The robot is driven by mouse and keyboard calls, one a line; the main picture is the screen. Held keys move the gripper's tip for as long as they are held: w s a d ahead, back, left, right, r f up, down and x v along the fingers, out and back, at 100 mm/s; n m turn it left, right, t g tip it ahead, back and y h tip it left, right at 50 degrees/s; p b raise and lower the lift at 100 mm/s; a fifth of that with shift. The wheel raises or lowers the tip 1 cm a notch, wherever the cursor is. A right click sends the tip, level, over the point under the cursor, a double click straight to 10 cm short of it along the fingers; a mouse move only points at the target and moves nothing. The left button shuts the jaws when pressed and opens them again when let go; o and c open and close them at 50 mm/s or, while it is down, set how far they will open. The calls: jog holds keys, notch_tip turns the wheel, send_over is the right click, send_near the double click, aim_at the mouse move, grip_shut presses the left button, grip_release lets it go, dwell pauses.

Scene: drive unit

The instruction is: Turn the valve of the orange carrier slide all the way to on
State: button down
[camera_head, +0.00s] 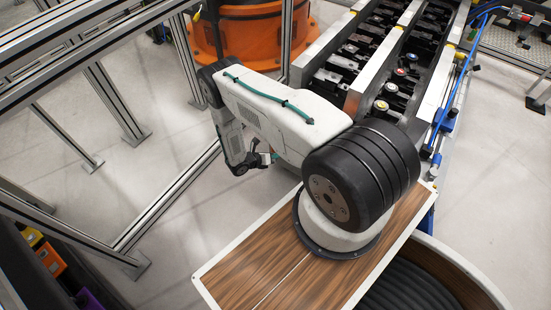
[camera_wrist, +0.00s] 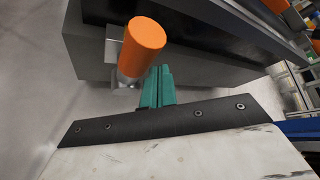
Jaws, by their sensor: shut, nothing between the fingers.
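My gripper (camera_wrist: 160,85) shows as teal fingers in the wrist view, closed together with nothing between them. An orange cylinder (camera_wrist: 143,46) on a metal bracket appears just up and left of the fingers. I cannot tell whether it is the valve, or whether the fingers touch it. In the head view my gripper (camera_head: 268,158) is small, at the end of my folded arm, over pale floor. An orange block (camera_head: 50,258) sits in a dark rack at the lower left. It may be the orange carrier slide; no valve on it can be made out.
A dark grey box-like body (camera_wrist: 205,50) lies behind the cylinder. A conveyor (camera_head: 385,80) with metal rails runs to the back right. A metal frame (camera_head: 110,95) stands at the left. An orange machine base (camera_head: 245,35) is behind. Open floor lies between frame and arm.

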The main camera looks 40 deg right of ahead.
jog(key=shift+w+r, duration=0.15)
jog(key=shift+w, duration=0.25)
jog(key=shift+w+a+r, duration=0.15)
jog(key=shift+w, duration=0.3)
jog(key=s+a, duration=0.1)
jog(key=s, duration=0.3)
jog(key=w+a, duration=0.2)
jog(key=a, duration=0.6)
jog(key=shift+w+a, duration=0.2)
jog(key=shift+w, duration=0.05)
dwell(2.7)
